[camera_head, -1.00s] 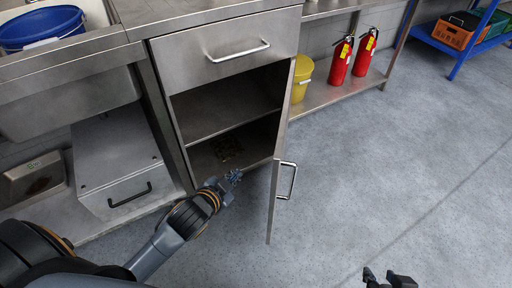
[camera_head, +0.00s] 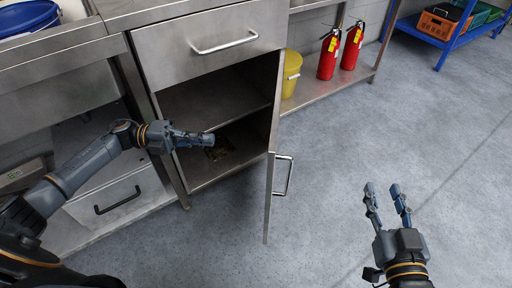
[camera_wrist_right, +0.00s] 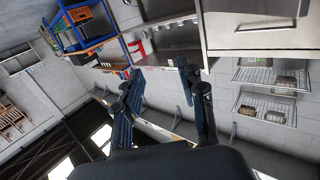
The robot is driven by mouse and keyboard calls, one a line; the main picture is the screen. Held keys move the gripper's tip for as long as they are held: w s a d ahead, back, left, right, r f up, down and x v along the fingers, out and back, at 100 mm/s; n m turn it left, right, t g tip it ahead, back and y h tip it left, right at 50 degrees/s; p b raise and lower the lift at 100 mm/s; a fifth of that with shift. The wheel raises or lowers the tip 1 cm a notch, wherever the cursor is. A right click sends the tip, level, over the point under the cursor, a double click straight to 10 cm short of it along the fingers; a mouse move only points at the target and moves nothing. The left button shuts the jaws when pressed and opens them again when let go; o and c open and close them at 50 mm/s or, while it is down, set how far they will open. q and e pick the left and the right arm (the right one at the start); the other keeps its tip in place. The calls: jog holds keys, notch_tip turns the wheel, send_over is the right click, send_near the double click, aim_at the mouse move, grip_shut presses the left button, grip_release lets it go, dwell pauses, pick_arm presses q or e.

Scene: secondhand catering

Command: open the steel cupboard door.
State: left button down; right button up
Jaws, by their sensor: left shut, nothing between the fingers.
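The steel cupboard door (camera_head: 270,190) stands swung open, hinged on the right, seen nearly edge-on in the head view, with its bar handle (camera_head: 284,176) on the side facing right. The cupboard's interior shelf (camera_head: 215,105) is exposed. My left gripper (camera_head: 209,139) is shut and empty in front of the cupboard opening, to the left of the door and apart from it. My right gripper (camera_head: 385,190) is open and empty over the floor, right of the door; its fingers also show in the right wrist view (camera_wrist_right: 163,105).
A closed drawer (camera_head: 215,40) is above the opening. A yellow bucket (camera_head: 291,75) and two red fire extinguishers (camera_head: 328,55) stand on a low shelf behind the door. A blue rack (camera_head: 450,45) is at the far right. The floor (camera_head: 370,130) is clear.

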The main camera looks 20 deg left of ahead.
pick_arm(q)
jog(key=s+b+x, duration=0.1)
jog(key=x, duration=1.2)
jog(key=shift+d+g, duration=0.3)
pick_arm(e)
notch_tip(320, 180, up, 6)
jog(key=t+y, duration=0.1)
jog(key=t, duration=0.2)
jog(key=shift+s+a+r+t, duration=0.15)
jog(key=shift+a+t, duration=0.25)
jog(key=shift+a, duration=0.05)
pick_arm(q)
jog(key=shift+w+f, duration=0.1)
